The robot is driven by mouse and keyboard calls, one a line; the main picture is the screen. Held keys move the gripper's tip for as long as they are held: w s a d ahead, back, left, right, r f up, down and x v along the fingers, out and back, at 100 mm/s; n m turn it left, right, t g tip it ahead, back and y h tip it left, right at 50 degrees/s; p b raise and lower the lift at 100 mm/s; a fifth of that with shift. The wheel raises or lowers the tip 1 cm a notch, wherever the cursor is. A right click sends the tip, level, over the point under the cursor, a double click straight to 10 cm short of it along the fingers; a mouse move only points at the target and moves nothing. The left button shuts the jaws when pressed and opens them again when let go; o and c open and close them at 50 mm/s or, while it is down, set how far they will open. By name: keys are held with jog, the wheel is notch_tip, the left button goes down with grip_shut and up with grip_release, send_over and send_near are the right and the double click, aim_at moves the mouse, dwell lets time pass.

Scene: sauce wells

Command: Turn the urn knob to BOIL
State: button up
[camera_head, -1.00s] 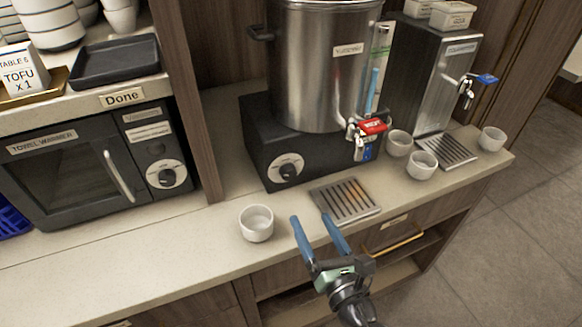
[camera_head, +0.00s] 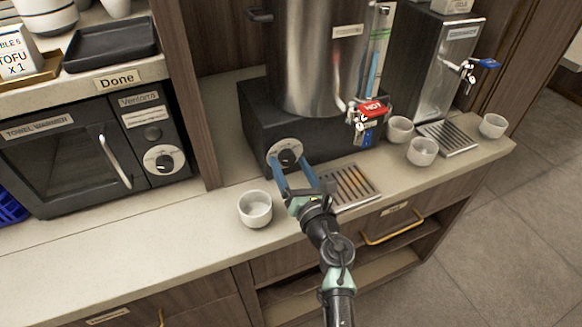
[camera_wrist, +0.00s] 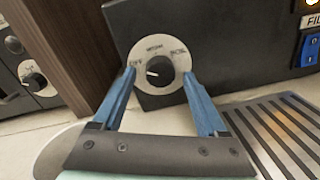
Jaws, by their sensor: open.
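The urn knob (camera_head: 287,157) is a black dial on a round white plate on the front of the urn's black base (camera_head: 325,138). In the wrist view the knob (camera_wrist: 160,70) has a white mark pointing left, near the OFF lettering; BOIL appears to be at the upper right. The steel urn (camera_head: 312,60) stands on the base. My gripper (camera_head: 288,163) is open, its two blue fingers pointing at the dial. In the wrist view the gripper's fingertips (camera_wrist: 160,74) lie left and right of the knob with gaps; I cannot tell whether they touch the plate.
A white cup (camera_head: 255,209) stands on the counter left of my gripper. A drip grate (camera_head: 352,187) lies close on the right, below the urn's red HOT tap (camera_head: 371,109). More cups (camera_head: 422,152) and a second dispenser stand further right. The towel warmer (camera_head: 85,160) is at left.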

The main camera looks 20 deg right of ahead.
grip_shut()
dwell(0.4)
